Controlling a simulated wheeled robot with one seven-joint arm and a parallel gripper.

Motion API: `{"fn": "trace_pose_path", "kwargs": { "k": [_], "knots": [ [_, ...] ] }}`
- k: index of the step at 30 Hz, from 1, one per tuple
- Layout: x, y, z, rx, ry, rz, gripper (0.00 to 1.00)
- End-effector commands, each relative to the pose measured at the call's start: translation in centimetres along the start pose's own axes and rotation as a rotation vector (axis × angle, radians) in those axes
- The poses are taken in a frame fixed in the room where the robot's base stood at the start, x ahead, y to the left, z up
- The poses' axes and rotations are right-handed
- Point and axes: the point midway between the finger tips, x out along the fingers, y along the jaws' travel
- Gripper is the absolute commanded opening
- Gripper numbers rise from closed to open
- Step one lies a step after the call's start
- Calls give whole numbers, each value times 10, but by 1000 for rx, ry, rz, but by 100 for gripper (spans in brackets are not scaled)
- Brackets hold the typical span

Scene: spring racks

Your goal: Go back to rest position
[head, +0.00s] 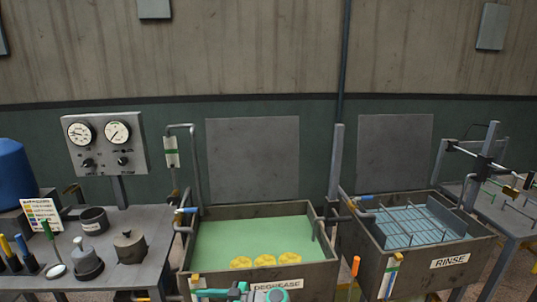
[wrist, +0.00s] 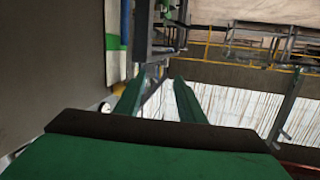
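My gripper (wrist: 160,84) shows in the wrist view with two green fingers spread apart. Nothing is between them, and no held object shows. A small green and grey part of my arm shows at the bottom edge of the head view, in front of the tank labelled DEGREASE (head: 318,272). That tank holds green liquid (head: 250,235) with three yellow pieces (head: 264,261) in a row near its front side. The RINSE tank (head: 455,258) stands to its right with a wire rack (head: 405,222) in it.
A grey bench (head: 150,262) at the left carries pots, weights and coloured-handled tools. A gauge panel (head: 104,143) stands behind it. Pipes and valves rise beside both tanks. Another bench (head: 508,222) is at the far right. In the wrist view, a dark surface (wrist: 50,75) lies close at the left.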

Motion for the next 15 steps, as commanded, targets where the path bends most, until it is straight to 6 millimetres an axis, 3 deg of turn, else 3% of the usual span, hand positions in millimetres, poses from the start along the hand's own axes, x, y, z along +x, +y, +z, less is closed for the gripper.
{"fn": "trace_pose_path", "kwargs": {
  "k": [1, 6, 15],
  "knots": [
    [2, -7, 26, 41, -22, 36, 36],
    [1, -29, 104, 176, -103, 191, 36],
    [-21, -87, 218, 360, -217, 471, 36]
  ]
}}
